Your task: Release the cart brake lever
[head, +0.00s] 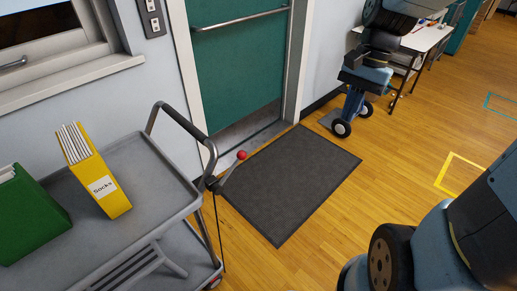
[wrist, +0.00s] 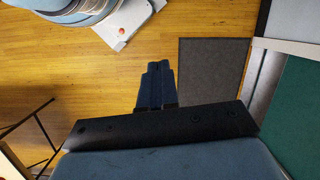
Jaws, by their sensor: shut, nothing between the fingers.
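The grey cart (head: 130,160) stands at the left in the head view, with a dark push handle (head: 183,122) at its door-side end. The brake lever (head: 228,170) is at the cart's near right corner. It slants up and outward to a red knob (head: 241,155), over the edge of the mat in the picture. My gripper (head: 350,112) hangs at the upper right, well apart from the lever, pointing down. Its blue fingers are together and empty in the wrist view (wrist: 158,66). I cannot make out the lever or the cart in the wrist view.
A yellow binder labelled Socks (head: 95,172) and a green binder (head: 28,215) stand on the cart. A dark mat (head: 295,180) lies before the teal door (head: 235,65).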

